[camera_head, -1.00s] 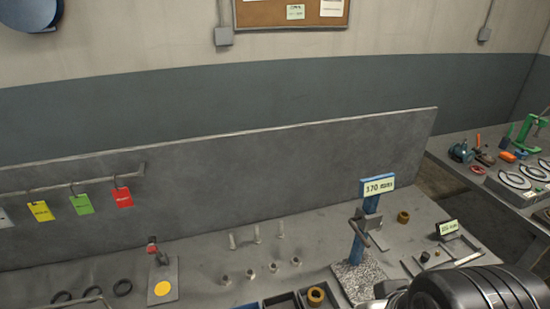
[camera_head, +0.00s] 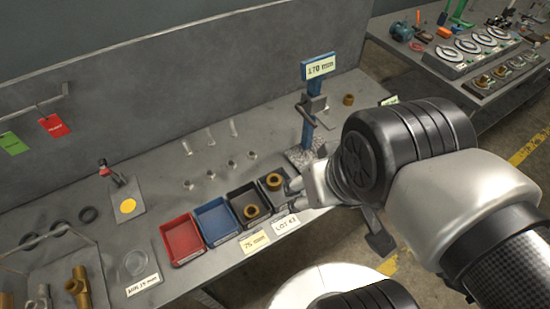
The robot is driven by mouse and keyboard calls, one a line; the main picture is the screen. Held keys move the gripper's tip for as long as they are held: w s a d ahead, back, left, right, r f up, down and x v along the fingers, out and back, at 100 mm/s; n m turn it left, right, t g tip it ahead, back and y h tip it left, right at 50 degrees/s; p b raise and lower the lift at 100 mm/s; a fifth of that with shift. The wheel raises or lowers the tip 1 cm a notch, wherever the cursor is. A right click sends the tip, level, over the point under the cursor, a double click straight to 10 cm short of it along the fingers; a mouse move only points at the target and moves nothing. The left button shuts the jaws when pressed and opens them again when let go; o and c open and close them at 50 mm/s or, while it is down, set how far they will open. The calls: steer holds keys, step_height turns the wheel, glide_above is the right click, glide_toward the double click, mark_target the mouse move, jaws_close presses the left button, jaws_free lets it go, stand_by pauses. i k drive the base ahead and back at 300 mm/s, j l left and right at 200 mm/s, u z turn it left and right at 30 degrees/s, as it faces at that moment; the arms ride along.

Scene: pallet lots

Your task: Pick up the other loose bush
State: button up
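A loose brown bush (camera_head: 348,99) stands on the bench behind the blue gauge stand, apart from the trays. A second bush (camera_head: 274,181) lies in the rightmost dark tray (camera_head: 263,196), and a third bush (camera_head: 251,211) lies in the dark tray (camera_head: 233,201) to its left. My gripper (camera_head: 290,194) is just right of the rightmost tray, close to its bush. Its fingers look apart with nothing between them. My wrist hides part of the bench to the right of the gauge stand.
The blue gauge stand (camera_head: 307,118), with a 170 mm sign, stands between the trays and the loose bush. Red (camera_head: 182,240) and blue (camera_head: 216,221) trays sit left. A second bench (camera_head: 480,85) is at the back right.

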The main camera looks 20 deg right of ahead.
mark_target(348, 99)
steer(key=i+l, duration=0.1)
steer(key=l, duration=0.45)
steer(key=i+l+u, duration=0.1)
steer(key=l, duration=0.95)
steer(key=i+l, duration=0.55)
steer(key=i+j+u, duration=0.05)
